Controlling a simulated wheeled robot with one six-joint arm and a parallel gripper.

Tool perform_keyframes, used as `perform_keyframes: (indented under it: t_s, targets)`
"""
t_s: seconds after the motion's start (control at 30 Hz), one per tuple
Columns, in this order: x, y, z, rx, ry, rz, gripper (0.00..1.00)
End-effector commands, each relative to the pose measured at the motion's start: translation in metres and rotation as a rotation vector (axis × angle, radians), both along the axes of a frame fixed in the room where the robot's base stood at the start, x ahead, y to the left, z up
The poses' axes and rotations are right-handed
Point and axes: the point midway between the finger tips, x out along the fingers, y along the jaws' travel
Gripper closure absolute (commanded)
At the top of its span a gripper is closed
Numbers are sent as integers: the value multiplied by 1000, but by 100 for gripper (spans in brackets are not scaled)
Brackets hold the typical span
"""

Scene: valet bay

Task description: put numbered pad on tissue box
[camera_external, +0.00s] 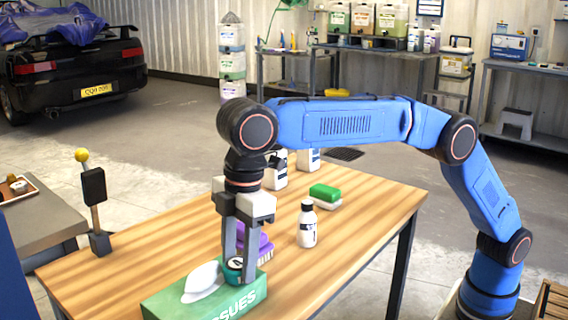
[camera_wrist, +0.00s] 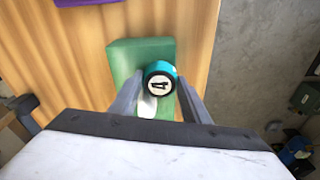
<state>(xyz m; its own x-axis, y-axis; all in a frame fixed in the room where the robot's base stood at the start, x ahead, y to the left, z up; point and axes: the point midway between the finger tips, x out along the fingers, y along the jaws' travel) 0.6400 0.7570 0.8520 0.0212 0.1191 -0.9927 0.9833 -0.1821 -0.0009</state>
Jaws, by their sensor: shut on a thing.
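The numbered pad is a small teal and black round piece with a white face bearing a number; it shows in the wrist view (camera_wrist: 160,82) and in the external view (camera_external: 234,266). My gripper (camera_external: 240,274) points down with its fingers on either side of the pad, shut on it; the fingers also show in the wrist view (camera_wrist: 158,100). The tissue box (camera_external: 170,303) is green with a white tissue (camera_external: 203,282) sticking out, at the table's front edge. The pad is over the box's top; whether it touches cannot be told. The wrist view shows the box's green top (camera_wrist: 130,62) beneath.
A purple brush (camera_external: 262,243) stands just behind the gripper. A white bottle with a black cap (camera_external: 307,225), a green and white sponge (camera_external: 325,195) and more white bottles stand farther back.

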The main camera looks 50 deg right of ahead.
Motion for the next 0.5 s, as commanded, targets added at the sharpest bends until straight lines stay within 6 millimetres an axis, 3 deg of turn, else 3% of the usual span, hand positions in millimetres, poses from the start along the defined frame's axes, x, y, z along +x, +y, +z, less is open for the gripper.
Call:
perform_keyframes:
  t_s: [0.03,0.07,0.13,0.5]
  targets:
    - [0,0,-1,0,0,0,79]
    - [0,0,-1,0,0,0,53]
    - [0,0,-1,0,0,0,39]
    - [0,0,3,0,0,0,39]
